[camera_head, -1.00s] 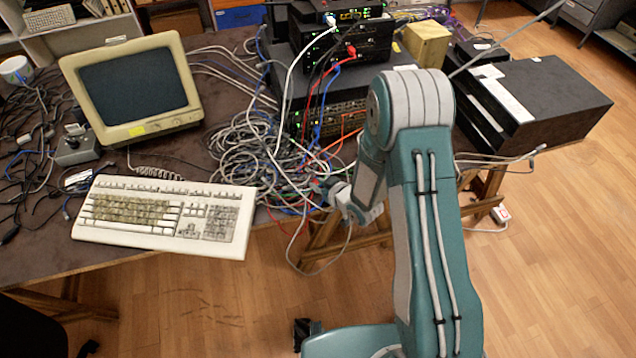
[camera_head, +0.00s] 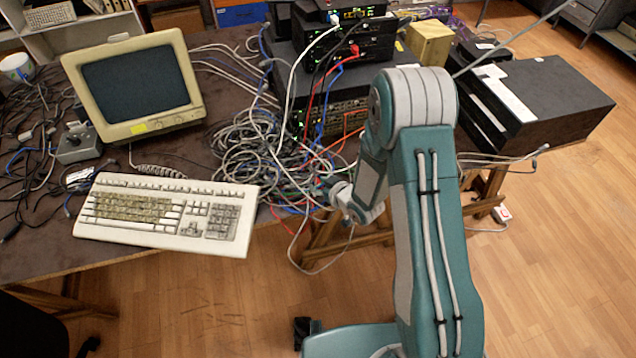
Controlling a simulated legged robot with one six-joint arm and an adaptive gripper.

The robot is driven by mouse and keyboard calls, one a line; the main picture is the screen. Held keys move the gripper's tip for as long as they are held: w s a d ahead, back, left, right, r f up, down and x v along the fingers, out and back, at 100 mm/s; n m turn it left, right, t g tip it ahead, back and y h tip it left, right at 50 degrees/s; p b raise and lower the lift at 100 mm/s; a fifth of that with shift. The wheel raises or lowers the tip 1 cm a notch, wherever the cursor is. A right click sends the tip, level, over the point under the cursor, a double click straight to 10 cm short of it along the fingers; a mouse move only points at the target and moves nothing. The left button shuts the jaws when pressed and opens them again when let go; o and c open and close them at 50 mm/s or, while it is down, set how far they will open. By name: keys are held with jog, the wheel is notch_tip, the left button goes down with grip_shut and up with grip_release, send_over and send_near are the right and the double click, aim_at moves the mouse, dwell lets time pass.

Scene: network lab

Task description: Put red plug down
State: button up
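A small red plug (camera_head: 354,49) shows at the front of the upper black network device (camera_head: 375,42), with a red cable running down from that stack. My arm reaches over from the lower right and bends down at the elbow. Its wrist (camera_head: 350,203) is at the table's front edge, beside the cable tangle. My gripper (camera_head: 328,188) is small and dark against the cables there. I cannot make out its fingers or whether it holds anything. A red cable also hangs near the table edge below the tangle, its end unclear.
A grey cable tangle (camera_head: 250,150) covers the middle of the table. A keyboard (camera_head: 165,212) and a monitor (camera_head: 135,85) stand to the left. A black box (camera_head: 545,95) sits on the right. The wooden floor (camera_head: 190,310) in front is mostly open.

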jog(key=r+v, duration=0.1)
jog(key=v, duration=1.1)
jog(key=d+r+m+h, duration=0.2)
jog(key=d+r+h, duration=0.2)
jog(key=r, duration=0.4)
jog(key=d+r+m+h, duration=0.1)
jog(key=d+r+h, duration=0.2)
jog(key=d+r, duration=0.3)
jog(key=s+a+r+m+g, duration=0.1)
jog(key=s+r+m+g, duration=0.1)
jog(key=s+r, duration=0.4)
jog(key=s+a+r+m+g, duration=0.1)
jog(key=s+r+m, duration=0.1)
jog(key=s+r, duration=0.5)
jog(key=s, duration=0.6)
jog(key=shift+m+g+h, duration=0.3)
jog(key=shift+g, duration=0.1)
